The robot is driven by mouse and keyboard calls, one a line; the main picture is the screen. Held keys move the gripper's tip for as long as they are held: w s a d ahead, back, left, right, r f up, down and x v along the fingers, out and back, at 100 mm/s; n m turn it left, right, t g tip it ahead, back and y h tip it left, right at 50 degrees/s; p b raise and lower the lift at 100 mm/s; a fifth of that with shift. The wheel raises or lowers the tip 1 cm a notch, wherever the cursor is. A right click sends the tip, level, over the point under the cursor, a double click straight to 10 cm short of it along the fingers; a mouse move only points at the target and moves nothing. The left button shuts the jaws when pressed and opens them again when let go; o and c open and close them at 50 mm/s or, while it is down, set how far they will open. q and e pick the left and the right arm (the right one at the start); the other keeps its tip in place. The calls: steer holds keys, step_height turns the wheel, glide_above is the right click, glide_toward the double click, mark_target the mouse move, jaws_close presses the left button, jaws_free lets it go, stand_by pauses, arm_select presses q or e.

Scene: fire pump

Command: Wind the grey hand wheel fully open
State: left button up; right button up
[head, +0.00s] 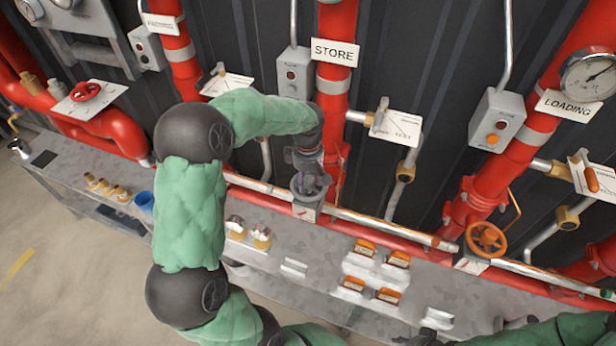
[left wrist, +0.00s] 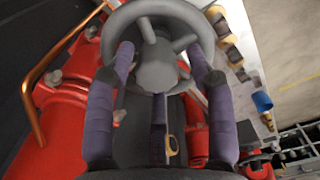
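The grey hand wheel (head: 311,187) sits on the red pipework below the STORE sign, at the middle of the head view. In the left wrist view the wheel (left wrist: 146,12) fills the upper middle, with its round hub and spokes facing me. My left gripper (head: 308,168) is right over the wheel. My right gripper (head: 428,338) shows only partly at the bottom edge.
An orange wheel (head: 487,238) is on the right pipe and a red wheel (head: 85,91) on the left. A grey bench (head: 325,255) below holds orange-topped boxes (head: 365,247), brass fittings (head: 261,237) and a blue cup (head: 144,202). A copper-coloured bar (left wrist: 45,65) stands left of the wheel.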

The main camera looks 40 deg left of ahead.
arm_select(q)
steer(key=m+p, duration=0.1)
steer(key=m, duration=0.4)
steer(key=shift+m+p, duration=0.5)
steer(key=shift+m, duration=0.4)
steer(key=m+p, duration=0.1)
steer(key=m, duration=0.3)
steer(key=shift+w+m, duration=0.15)
steer(key=shift+m, duration=0.15)
steer(key=shift+m+p, duration=0.4)
steer(key=shift+m, duration=0.3)
